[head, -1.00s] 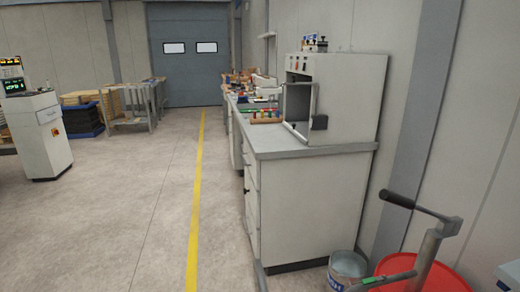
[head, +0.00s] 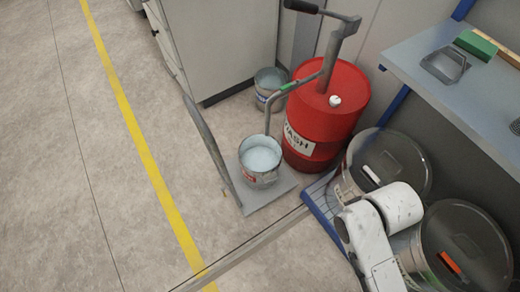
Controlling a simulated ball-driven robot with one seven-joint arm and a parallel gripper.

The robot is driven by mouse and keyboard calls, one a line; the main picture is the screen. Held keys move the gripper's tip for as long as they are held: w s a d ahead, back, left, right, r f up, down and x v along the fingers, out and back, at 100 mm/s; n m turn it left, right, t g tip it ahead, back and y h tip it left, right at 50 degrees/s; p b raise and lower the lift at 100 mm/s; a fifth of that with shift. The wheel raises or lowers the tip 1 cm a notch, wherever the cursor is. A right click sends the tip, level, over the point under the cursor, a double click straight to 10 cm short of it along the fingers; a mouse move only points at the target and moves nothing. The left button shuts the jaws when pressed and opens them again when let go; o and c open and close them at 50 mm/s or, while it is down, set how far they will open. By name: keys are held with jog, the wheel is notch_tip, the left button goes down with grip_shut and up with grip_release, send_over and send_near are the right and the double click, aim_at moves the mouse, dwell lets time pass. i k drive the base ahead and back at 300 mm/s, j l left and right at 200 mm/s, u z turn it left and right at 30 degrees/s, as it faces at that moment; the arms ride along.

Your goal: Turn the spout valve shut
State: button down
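A red drum (head: 325,120) marked "WASH" carries a grey hand pump with a black crank grip (head: 302,6). A spout pipe (head: 270,112) runs left from the pump and bends down towards a bucket (head: 260,165) holding pale liquid. A small green part (head: 291,86) sits on the spout's upper run and looks like the valve handle. It lies along the pipe, but it is too small to tell whether the valve is open. No stream is clearly visible. My white arm shows at the lower right, well away from the spout; my gripper is out of view.
The bucket stands on a grey plate (head: 280,190) with a slanting post (head: 212,145) at its left. Another bucket (head: 270,82) stands behind. Lidded bins (head: 465,240) and a shelf (head: 425,45) crowd the right. Open floor (head: 70,200) lies left.

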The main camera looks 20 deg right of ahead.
aim_at(283, 89)
jog(key=z, duration=0.25)
jog(key=i+j, duration=0.15)
jog(key=j, duration=0.2)
jog(key=i+j, duration=0.1)
jog(key=j, duration=0.25)
jog(key=i+j, duration=0.15)
jog(key=j, duration=0.2)
jog(key=i+j, duration=0.1)
jog(key=j, duration=0.2)
